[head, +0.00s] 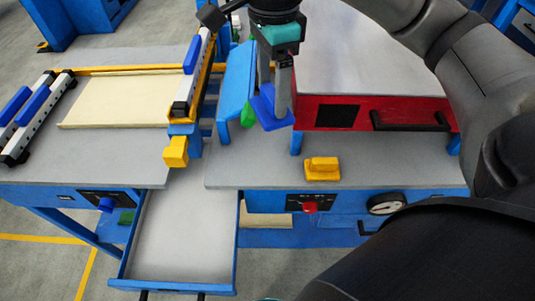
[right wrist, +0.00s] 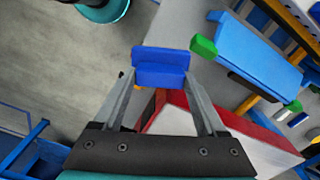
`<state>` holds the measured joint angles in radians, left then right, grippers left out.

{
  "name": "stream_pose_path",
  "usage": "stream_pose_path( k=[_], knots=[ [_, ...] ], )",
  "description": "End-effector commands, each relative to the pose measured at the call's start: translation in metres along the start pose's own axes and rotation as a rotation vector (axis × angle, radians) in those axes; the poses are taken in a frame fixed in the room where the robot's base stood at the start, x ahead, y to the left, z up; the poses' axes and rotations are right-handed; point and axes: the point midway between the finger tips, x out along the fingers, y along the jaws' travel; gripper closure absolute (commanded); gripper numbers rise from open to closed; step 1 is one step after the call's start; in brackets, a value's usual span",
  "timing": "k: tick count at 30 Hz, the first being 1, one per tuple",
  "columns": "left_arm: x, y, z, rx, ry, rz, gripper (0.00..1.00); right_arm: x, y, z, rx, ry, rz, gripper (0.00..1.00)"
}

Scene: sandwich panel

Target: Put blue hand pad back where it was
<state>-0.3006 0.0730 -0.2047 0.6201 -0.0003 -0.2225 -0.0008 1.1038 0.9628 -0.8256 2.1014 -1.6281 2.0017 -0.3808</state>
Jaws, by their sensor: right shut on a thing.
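The blue hand pad (head: 268,112) is between the fingers of my right gripper (head: 277,100), which is shut on it. In the head view it hangs above the grey worktop, beside the left end of the red-fronted press. In the right wrist view the blue hand pad (right wrist: 160,72) sits across the two fingertips of my right gripper (right wrist: 160,80). I cannot tell if it touches anything below. A similar yellow pad (head: 322,169) lies on the worktop near the front edge. My left gripper is not in view.
The red-fronted press (head: 400,112) with a black handle stands to the right. A blue panel with a green end (head: 248,114) is close beside my gripper. A yellow block (head: 176,151) is at the rail's end. An open empty drawer (head: 190,235) juts out in front.

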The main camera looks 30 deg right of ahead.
Motion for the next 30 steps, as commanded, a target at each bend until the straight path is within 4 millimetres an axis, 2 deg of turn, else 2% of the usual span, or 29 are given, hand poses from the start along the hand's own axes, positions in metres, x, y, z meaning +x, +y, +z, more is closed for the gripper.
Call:
stream_pose_path(
  k=[1,13,18,23,30],
  knots=[
    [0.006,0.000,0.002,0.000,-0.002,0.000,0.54,0.015,0.001,0.000,-0.002,0.001,0.006,0.78],
    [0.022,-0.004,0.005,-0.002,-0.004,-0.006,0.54,0.118,0.001,0.000,-0.004,0.002,0.005,0.78],
    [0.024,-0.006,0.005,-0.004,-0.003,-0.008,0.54,0.141,0.000,0.000,-0.004,0.000,0.001,0.78],
    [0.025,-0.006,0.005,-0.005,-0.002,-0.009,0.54,0.150,0.000,0.000,-0.005,0.000,0.001,0.78],
    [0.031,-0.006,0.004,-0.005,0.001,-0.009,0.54,0.184,0.001,0.000,-0.004,0.001,0.003,0.78]
  ],
)
